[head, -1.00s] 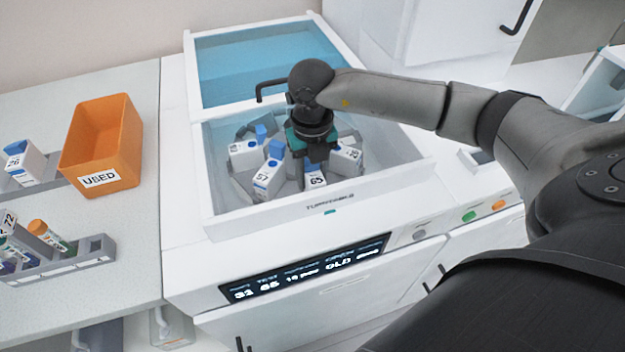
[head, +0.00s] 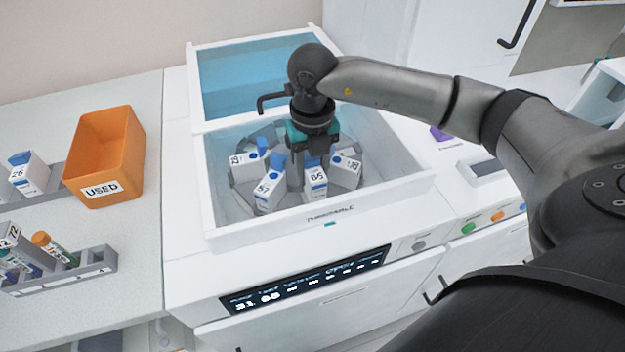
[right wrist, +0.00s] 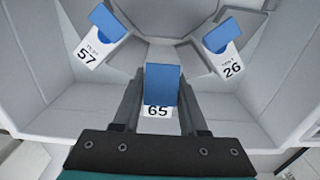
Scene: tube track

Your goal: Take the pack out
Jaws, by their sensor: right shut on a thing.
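The white pack marked 65 (head: 316,186) has a blue cap and is upright at the front of the turntable well. My right gripper (head: 308,165) reaches down into the well from above and is shut on this pack. In the right wrist view the pack (right wrist: 160,88) sits between the two fingers. Whether its base clears the turntable (head: 345,183) is hard to tell. Pack 57 (head: 267,193) stands to its left and pack 26 (right wrist: 229,60) to its right. My left gripper is not in view.
The well's white front wall (head: 320,217) is close in front of the pack. A blue see-through lid (head: 262,78) is behind. An orange USED bin (head: 103,160) stands on the left bench, near a grey tube rack (head: 65,275) and another pack (head: 28,174).

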